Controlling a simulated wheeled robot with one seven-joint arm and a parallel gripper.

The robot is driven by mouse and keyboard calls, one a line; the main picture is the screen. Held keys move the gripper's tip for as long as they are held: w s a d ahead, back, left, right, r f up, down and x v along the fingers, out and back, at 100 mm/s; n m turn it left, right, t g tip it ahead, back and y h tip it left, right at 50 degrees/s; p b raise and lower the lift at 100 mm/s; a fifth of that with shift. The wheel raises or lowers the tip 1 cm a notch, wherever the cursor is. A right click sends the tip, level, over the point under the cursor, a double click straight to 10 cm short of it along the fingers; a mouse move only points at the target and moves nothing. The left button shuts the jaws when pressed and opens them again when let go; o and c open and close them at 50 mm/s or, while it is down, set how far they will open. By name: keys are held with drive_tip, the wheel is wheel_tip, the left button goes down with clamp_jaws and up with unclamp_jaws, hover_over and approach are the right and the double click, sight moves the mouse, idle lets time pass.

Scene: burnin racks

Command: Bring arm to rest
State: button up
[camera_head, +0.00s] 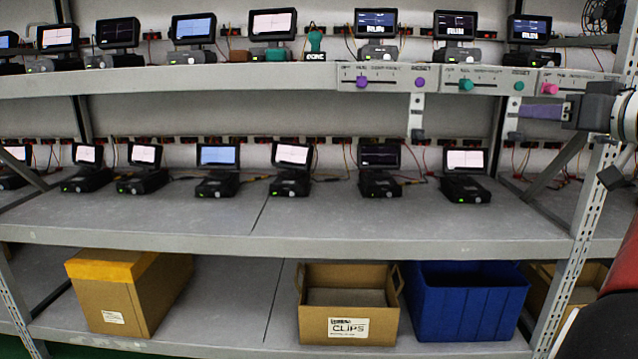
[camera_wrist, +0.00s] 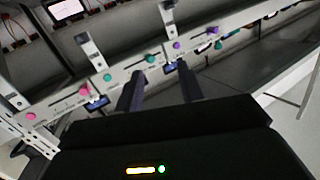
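My gripper (camera_head: 535,112) is at the right in the head view, its dark purple fingers reaching left close to the upper shelf's front edge. In the wrist view my gripper (camera_wrist: 160,72) shows two dark fingers spread apart with nothing held between them. Past the fingertips is the control strip (camera_wrist: 120,78) with pink, teal and purple knobs. I cannot tell whether the fingers touch the strip. The arm comes in from the right edge of the head view.
The upper shelf (camera_head: 200,78) and middle shelf (camera_head: 330,222) hold several small monitors. Below are a cardboard box (camera_head: 115,300), a CLIPS box (camera_head: 348,327) and a blue bin (camera_head: 465,310). A perforated rack post (camera_head: 583,235) stands below my gripper. Brackets (camera_head: 416,115) hang from the strip.

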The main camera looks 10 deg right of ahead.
drive_tip(key=a+f+m+g, duration=0.1)
drive_tip(key=a+f+g, duration=0.3)
drive_tip(key=a+f, duration=0.55)
drive_tip(key=a+f+m+g, duration=0.1)
drive_tip(key=a+f+g, duration=0.2)
drive_tip(key=a+f, duration=0.7)
drive_tip(key=s+a+f+g+h, duration=0.1)
drive_tip(key=s+a+f, duration=0.4)
drive_tip(key=s+f, duration=0.2)
drive_tip(key=s+a+f+n+g+h+p, duration=0.1)
drive_tip(key=s+a+f+g+h, duration=0.1)
drive_tip(key=s+a+f, duration=0.4)
wheel_tip(320, 180, down, 2)
drive_tip(key=shift+s+f+g, duration=0.1)
drive_tip(key=shift+s+g, duration=0.2)
drive_tip(key=shift+s, duration=0.5)
